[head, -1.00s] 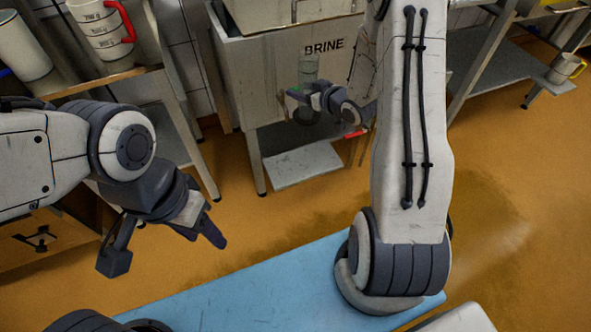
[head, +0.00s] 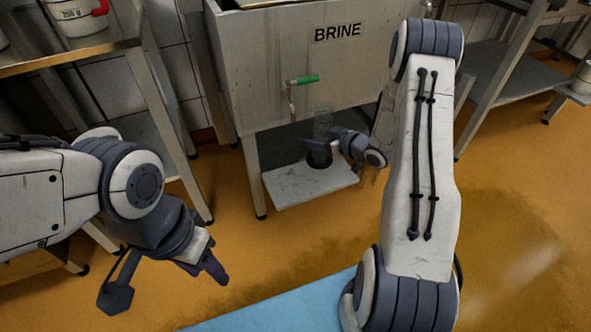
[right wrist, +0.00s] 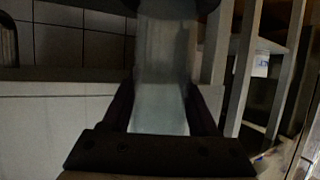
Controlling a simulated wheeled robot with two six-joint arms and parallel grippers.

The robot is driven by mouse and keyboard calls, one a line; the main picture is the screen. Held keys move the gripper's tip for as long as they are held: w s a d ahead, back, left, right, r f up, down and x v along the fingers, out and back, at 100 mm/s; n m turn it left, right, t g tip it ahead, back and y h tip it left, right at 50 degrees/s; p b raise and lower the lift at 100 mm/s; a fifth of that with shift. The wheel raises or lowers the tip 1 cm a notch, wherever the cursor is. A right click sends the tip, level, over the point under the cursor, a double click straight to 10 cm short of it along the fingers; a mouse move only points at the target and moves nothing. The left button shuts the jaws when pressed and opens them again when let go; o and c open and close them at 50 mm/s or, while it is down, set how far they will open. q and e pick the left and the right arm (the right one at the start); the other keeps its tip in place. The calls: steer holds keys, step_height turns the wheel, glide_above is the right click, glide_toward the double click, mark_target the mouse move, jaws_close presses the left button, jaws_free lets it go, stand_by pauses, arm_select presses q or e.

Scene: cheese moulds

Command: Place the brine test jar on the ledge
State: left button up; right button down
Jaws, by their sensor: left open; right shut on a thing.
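The brine test jar (head: 323,122) is a clear, upright cylinder in the head view, in front of the brine tank's lower right part. My right gripper (head: 322,147) is shut around it; the jar also fills the middle of the right wrist view (right wrist: 162,75) between the fingers. The ledge (head: 295,190) is a grey slab low under the tank. The jar's dark lower end (head: 319,160) shows against the ledge's back part; I cannot tell whether it touches. My left gripper (head: 165,277) is open and empty at the lower left.
The steel tank marked BRINE (head: 270,70) has a green-handled tap (head: 302,80) on its front, left of the jar. A blue mat (head: 290,310) lies in front. The ledge's front part is bare.

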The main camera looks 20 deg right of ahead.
steer(key=a+f+b, duration=0.2)
steer(key=f, duration=0.1)
steer(key=w+a+f+b, duration=0.1)
steer(key=a+f+b, duration=0.1)
steer(key=a+f, duration=0.1)
steer(key=a+f+b, duration=0.2)
steer(key=a+f, duration=0.1)
steer(key=shift+w+f, duration=0.1)
steer(key=shift+w, duration=0.3)
steer(key=shift+c, duration=0.8)
jaws_free()
